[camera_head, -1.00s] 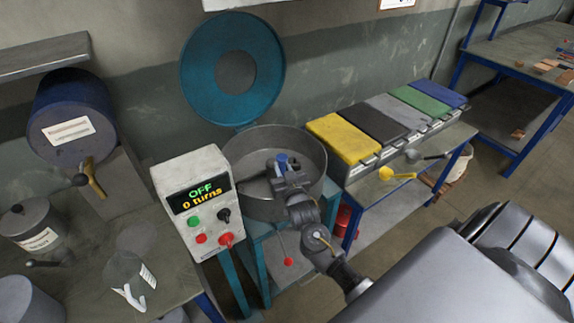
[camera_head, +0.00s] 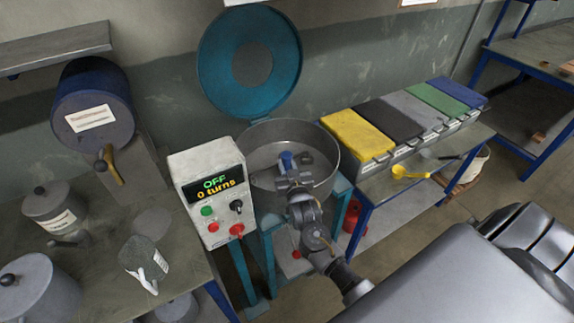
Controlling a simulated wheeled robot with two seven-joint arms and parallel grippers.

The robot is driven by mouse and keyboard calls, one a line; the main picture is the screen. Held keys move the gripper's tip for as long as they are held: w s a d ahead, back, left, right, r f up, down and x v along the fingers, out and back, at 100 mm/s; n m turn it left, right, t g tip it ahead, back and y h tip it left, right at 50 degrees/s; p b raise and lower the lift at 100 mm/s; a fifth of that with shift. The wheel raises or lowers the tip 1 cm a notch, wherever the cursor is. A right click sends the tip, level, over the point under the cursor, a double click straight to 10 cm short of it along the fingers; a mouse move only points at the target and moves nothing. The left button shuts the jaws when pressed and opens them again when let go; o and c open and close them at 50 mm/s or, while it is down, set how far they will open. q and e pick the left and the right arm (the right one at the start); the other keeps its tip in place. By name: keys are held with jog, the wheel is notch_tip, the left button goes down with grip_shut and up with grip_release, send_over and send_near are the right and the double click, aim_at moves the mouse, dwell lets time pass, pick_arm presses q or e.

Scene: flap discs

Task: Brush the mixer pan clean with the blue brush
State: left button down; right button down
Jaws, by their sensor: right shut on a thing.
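The mixer pan (camera_head: 327,184) is a round grey metal bowl on a teal stand, its teal lid (camera_head: 249,62) raised behind it. Grey residue or a mixing part shows inside, too small to tell which. My right gripper (camera_head: 289,170) reaches over the pan's near rim and is shut on the blue brush (camera_head: 287,160), of which only a small blue part shows. The bristles are hidden, so I cannot tell whether they touch the pan. My left gripper is not in view.
The control box (camera_head: 212,190) beside the pan reads OFF, 0 turns. At right, bins with coloured lids (camera_head: 357,136) and a yellow scoop (camera_head: 408,172) sit on a blue-legged table. At left, a bench holds canisters (camera_head: 50,205), a clear jug (camera_head: 143,262) and a blue drum (camera_head: 92,105).

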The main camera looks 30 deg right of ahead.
jog(key=shift+d, duration=1.7)
jog(key=shift+s+d, duration=0.1)
jog(key=shift+d, duration=1.3)
jog(key=d, duration=0.3)
jog(key=shift+d+p, duration=0.15)
jog(key=shift+p, duration=0.25)
